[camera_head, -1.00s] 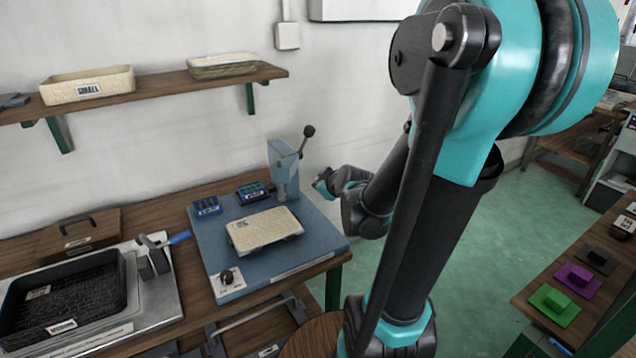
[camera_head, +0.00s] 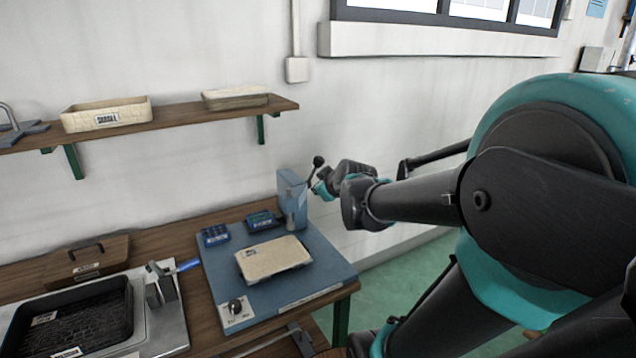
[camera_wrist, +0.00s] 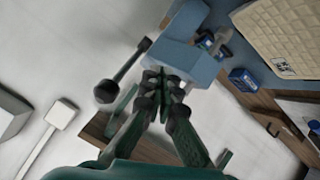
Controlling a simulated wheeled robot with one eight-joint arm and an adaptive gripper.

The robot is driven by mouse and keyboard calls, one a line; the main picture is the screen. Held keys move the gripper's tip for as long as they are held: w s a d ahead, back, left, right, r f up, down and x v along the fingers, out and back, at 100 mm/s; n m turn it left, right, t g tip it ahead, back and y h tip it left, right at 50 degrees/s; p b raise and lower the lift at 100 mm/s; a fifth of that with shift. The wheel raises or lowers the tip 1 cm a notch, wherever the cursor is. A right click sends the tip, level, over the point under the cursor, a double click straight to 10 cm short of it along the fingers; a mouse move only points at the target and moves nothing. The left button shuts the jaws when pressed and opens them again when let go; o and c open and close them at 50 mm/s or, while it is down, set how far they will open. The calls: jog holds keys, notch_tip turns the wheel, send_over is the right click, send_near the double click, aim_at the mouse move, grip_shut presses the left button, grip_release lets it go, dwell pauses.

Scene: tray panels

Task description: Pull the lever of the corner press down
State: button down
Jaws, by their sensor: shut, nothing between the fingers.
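The corner press (camera_head: 291,199) is a blue-grey upright block at the back right corner of a blue base plate (camera_head: 341,273). Its lever (camera_head: 317,163) is a dark rod with a black ball knob, tilted up and to the right. My gripper (camera_head: 318,190) is just right of the press, close to the lever; its fingers are small in this view. In the wrist view my gripper (camera_wrist: 162,80) is shut and empty, pointing at the press block (camera_wrist: 188,50). The lever (camera_wrist: 125,70) lies left of the fingers there, apart from them, knob towards the camera.
A cream panel (camera_head: 273,258) lies on the base plate, with small blue boxes (camera_head: 215,235) behind it and a black dial (camera_head: 235,307) in front. At left stands a black tray (camera_head: 124,317) beside a blue-handled clamp (camera_head: 188,265). A wall shelf (camera_head: 180,117) holds cream trays.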

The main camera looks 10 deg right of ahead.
jog(key=shift+s+r, duration=0.2)
jog(key=shift+r, duration=0.45)
jog(key=shift+s+r, duration=0.2)
jog(key=shift+r, duration=0.4)
jog(key=s+d+f+m+g+h, duration=0.2)
jog(key=s+f+m+g, duration=0.5)
jog(key=s+f, duration=1.3)
jog(key=shift+d+f+m, duration=0.3)
jog(key=shift+f+m, duration=0.2)
jog(key=shift+f, duration=0.4)
